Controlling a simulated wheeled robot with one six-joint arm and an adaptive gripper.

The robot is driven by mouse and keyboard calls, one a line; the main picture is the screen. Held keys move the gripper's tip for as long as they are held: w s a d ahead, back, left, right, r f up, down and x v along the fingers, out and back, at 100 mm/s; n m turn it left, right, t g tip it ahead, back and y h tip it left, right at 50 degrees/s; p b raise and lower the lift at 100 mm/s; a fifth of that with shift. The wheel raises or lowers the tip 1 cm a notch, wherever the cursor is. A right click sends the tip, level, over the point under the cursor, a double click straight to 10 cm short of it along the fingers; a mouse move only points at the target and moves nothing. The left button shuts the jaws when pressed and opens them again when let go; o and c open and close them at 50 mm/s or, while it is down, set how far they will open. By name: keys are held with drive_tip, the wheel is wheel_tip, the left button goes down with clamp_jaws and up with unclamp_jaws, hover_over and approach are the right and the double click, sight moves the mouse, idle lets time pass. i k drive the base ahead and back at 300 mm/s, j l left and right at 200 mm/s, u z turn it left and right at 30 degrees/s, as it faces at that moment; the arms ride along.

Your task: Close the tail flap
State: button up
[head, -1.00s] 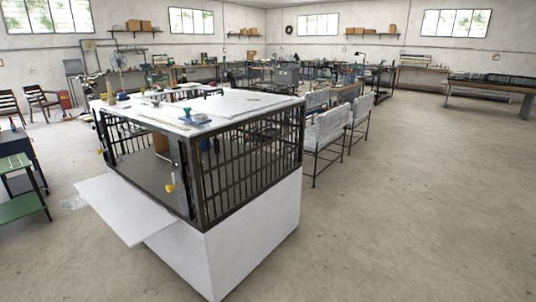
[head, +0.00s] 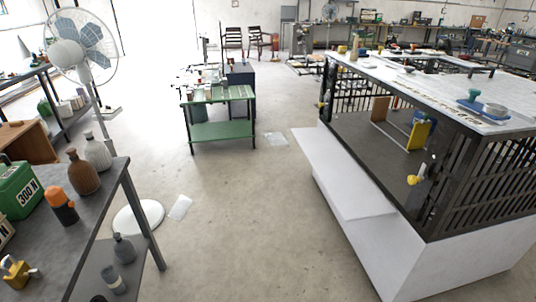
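The tail flap (head: 348,178) is a white panel on the near left side of a white cart body (head: 455,268) with a black barred cage (head: 505,185). The flap is folded down and sticks out roughly level, leaving that side of the cage open. Yellow-handled latches sit at the opening's two sides, one on the near post (head: 416,178) and one on the far post (head: 321,104). The dark floor inside shows, with a brown board (head: 380,108) and a blue and yellow item (head: 419,131). My gripper is not in view.
A grey workbench (head: 95,205) with bottles stands at the near left, with a white fan (head: 82,45) behind it. A green table (head: 222,132) stands further back. Open concrete floor (head: 245,225) lies between the workbench and the flap.

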sight(355, 197)
drive_tip(key=i+u, duration=0.45)
drive_tip(key=i, duration=1.1)
drive_tip(key=i+j+z, duration=0.2)
drive_tip(key=i+z, duration=0.15)
drive_tip(key=i, duration=0.25)
drive_tip(key=i+j+z, duration=0.4)
drive_tip(key=i, duration=0.15)
drive_tip(key=i+j+z, duration=0.35)
drive_tip(key=i+j, duration=0.15)
